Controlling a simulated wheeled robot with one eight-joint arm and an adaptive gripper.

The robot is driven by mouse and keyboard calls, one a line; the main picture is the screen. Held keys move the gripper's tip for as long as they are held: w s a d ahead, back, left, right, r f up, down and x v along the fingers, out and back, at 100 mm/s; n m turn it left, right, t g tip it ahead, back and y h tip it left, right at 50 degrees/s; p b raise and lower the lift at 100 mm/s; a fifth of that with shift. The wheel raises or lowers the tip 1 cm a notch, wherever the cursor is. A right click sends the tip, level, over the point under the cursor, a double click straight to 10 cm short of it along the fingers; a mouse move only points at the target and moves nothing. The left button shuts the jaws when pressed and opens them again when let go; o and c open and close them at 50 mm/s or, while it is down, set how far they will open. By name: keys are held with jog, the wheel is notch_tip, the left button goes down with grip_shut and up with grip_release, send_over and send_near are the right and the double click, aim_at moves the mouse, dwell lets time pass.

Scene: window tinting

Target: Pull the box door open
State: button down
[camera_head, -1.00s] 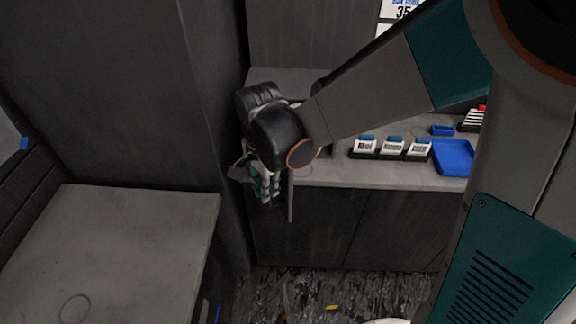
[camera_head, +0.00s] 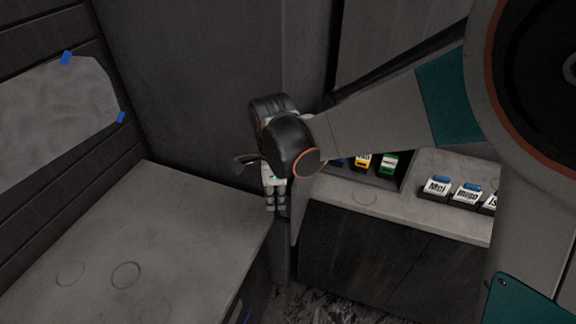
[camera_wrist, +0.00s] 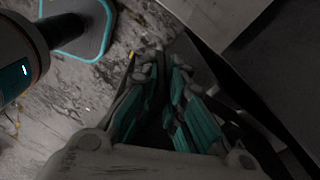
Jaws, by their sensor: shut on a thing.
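The box stands on the right-hand counter, mostly hidden behind my arm. Part of its open front shows, with small blue, yellow and green items (camera_head: 363,162) inside. A thin grey panel, seen nearly edge-on, looks like the box door (camera_head: 303,212); it stands out past the counter's front edge. My gripper (camera_head: 275,205) is at this panel's left side, fingers pointing down, and is shut on the door. My wrist hides the upper part of the door and the grasp. In the wrist view my gripper's fingers (camera_wrist: 162,62) are close together, with the contact dark and unclear.
A grey worktop (camera_head: 190,230) lies close on the left, near my gripper. The right counter (camera_head: 370,205) holds several labelled blocks (camera_head: 436,188). A dark wall (camera_head: 200,90) stands behind. A narrow floor gap (camera_head: 310,290) separates the worktop and counter.

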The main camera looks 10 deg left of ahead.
jog(key=c, duration=1.6)
grip_release()
